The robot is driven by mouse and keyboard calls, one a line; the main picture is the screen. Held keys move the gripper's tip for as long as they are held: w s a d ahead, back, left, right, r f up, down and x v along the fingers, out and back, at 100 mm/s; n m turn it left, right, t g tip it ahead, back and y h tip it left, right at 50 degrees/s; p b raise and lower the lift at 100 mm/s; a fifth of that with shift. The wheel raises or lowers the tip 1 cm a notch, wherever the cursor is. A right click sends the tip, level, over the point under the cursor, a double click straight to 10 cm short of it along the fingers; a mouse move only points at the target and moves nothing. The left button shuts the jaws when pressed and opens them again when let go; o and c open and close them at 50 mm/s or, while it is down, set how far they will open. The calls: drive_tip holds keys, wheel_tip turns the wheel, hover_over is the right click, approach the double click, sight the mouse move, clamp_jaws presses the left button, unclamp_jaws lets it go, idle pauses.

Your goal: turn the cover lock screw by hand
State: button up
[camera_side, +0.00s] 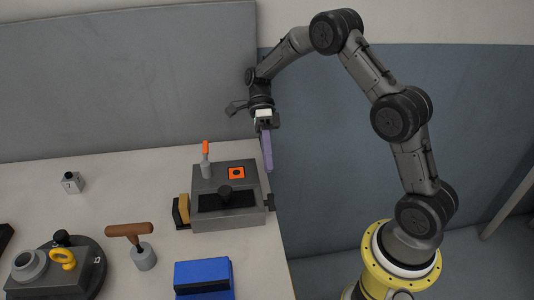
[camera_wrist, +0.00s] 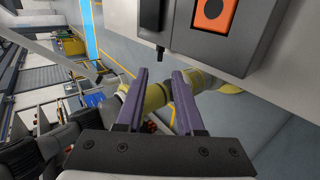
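A grey box (camera_side: 228,222) stands near the table's right edge. I cannot tell which part is the cover lock screw. The wrist view shows the box (camera_wrist: 200,40), the orange square (camera_wrist: 213,14) and a small black peg (camera_wrist: 160,52) at its edge. My gripper (camera_side: 268,170) hangs by the box's far right corner. Its purple fingers (camera_wrist: 160,74) are apart with nothing between them.
An orange-tipped lever (camera_side: 206,158) rises from the box. A yellow-and-black piece (camera_side: 182,210) is at its left. A blue box (camera_side: 204,279), a brown-handled tool (camera_side: 130,230) and a round fixture (camera_side: 91,262) stand nearer. A grey wall (camera_side: 120,75) closes the back.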

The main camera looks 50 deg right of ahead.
drive_tip(key=shift+x, duration=3.1)
drive_tip(key=shift+s+a+f, duration=0.15)
drive_tip(key=shift+f, duration=0.05)
clamp_jaws()
